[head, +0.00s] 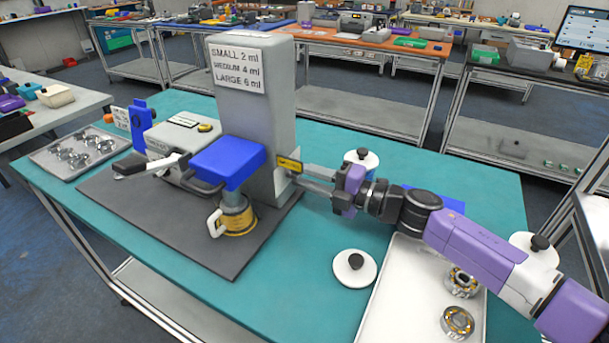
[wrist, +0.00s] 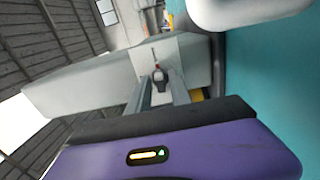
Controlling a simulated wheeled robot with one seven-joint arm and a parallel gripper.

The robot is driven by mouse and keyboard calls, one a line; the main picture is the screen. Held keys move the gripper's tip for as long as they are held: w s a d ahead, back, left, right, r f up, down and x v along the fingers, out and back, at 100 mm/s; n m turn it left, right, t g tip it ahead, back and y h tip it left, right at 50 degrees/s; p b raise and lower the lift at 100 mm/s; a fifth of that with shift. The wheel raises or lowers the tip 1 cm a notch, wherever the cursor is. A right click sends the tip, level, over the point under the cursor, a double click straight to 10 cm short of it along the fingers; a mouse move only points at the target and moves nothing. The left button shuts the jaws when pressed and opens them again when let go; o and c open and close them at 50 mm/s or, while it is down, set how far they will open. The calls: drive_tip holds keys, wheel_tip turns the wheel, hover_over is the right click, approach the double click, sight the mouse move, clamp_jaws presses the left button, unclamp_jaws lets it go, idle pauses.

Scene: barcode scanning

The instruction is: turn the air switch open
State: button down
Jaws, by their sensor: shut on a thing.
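The air switch (wrist: 158,74) is a small dark knob with a red tip on the side of the grey machine. In the wrist view it sits between my gripper's fingertips (wrist: 160,88). In the head view my gripper (head: 300,175) reaches in from the right to the side of the grey machine column (head: 262,115), beside a yellow label plate (head: 289,164). The fingers are shut on the switch. The switch itself is hidden or too small to make out in the head view, and its exact turn cannot be told.
The machine has a blue head (head: 228,162) above a yellow-banded cup (head: 237,218) with a white handle, on a dark mat (head: 165,235). White lidded containers (head: 354,268) stand near my arm. A white tray (head: 385,315) holds bearings; a metal tray (head: 55,160) lies left.

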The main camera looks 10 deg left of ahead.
drive_tip(key=c, duration=1.5)
unclamp_jaws()
drive_tip(key=shift+d, duration=0.1)
drive_tip(key=shift+v, duration=3.85)
